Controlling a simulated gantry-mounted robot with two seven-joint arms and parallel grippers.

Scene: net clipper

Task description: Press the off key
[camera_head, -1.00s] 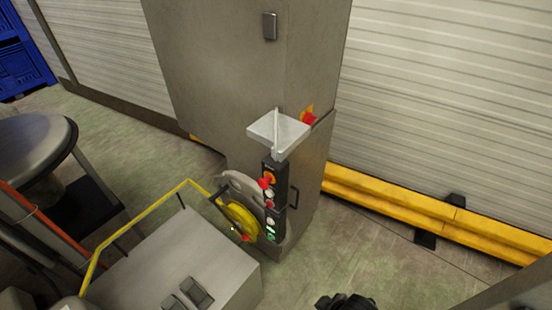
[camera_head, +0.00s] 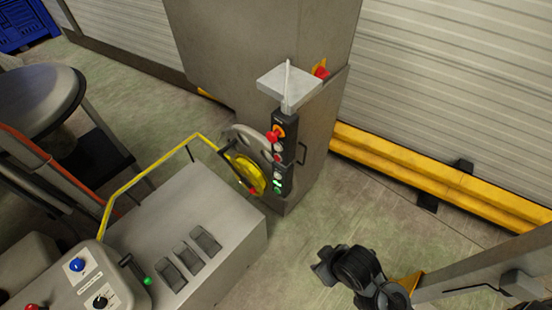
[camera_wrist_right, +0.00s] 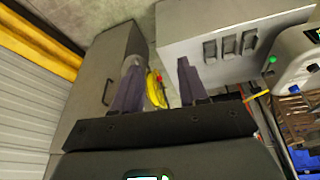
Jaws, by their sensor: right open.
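The black control strip (camera_head: 279,160) stands upright on the grey machine column in the head view. No label is readable, so I cannot tell which is the off key. My right gripper (camera_head: 324,266) is at the lower middle of the head view, below and right of the strip and apart from it. In the right wrist view its two fingers (camera_wrist_right: 160,85) are spread with nothing between them. My left gripper is not in view.
A console (camera_head: 75,278) with blue and black knobs and a green button stands at lower left, beside a grey box (camera_head: 195,225). A yellow rail (camera_head: 150,180) and yellow reel (camera_head: 247,172) lie left of the strip. Floor (camera_head: 320,210) between gripper and column is clear.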

